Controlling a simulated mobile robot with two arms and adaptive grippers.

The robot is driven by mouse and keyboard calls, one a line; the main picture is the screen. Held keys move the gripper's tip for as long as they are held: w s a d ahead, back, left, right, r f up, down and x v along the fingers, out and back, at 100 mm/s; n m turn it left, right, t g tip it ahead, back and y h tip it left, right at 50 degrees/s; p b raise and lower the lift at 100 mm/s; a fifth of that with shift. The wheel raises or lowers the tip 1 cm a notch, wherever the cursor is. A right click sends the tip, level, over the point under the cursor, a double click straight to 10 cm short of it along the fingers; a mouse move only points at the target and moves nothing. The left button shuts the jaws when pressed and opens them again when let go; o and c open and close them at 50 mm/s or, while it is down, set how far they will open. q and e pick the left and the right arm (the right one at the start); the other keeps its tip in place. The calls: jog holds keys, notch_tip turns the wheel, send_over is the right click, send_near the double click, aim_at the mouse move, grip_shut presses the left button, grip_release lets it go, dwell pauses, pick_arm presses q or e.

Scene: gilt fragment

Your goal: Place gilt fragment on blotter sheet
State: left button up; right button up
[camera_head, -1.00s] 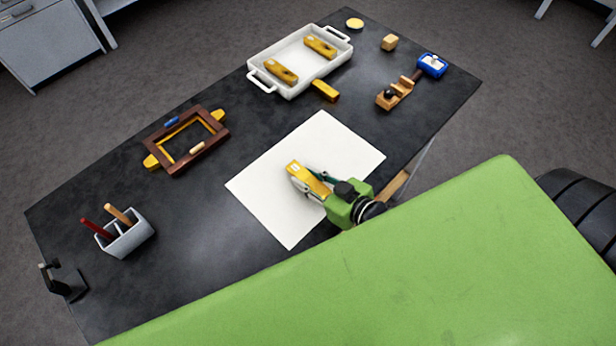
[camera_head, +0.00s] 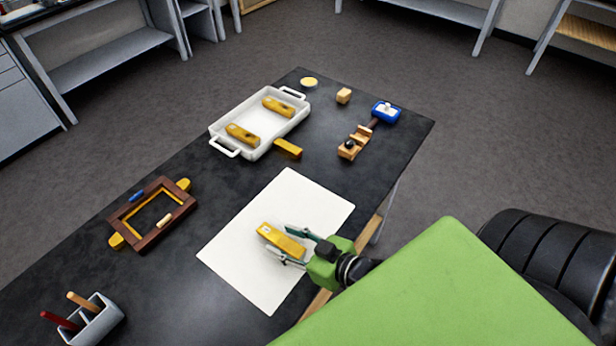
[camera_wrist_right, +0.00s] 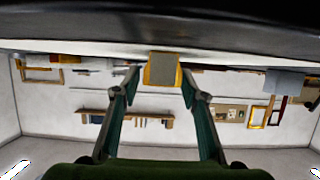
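The gilt fragment (camera_head: 281,240) is a yellow-gold bar with a pale label near one end. It appears to lie flat on the white blotter sheet (camera_head: 244,220), inside its edges. My right gripper (camera_head: 286,244) is open around the fragment, with one finger on each long side. The right wrist view shows the fragment's end (camera_wrist_right: 163,71) between the two spread green fingers (camera_wrist_right: 160,78), with a gap at least on the left side. My left gripper is out of view.
A white tray (camera_head: 216,128) holds two gold pieces, and another gold piece (camera_head: 288,149) lies beside it. A wooden frame (camera_head: 126,229), pen holder (camera_head: 97,325), wooden tool (camera_head: 353,143), blue item (camera_head: 386,111), small block (camera_head: 344,95) and yellow disc (camera_head: 309,82) stand around the dark table (camera_head: 200,185).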

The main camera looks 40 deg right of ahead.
jog(key=b+v, duration=0.1)
jog(key=v, duration=0.9)
dwell(0.4)
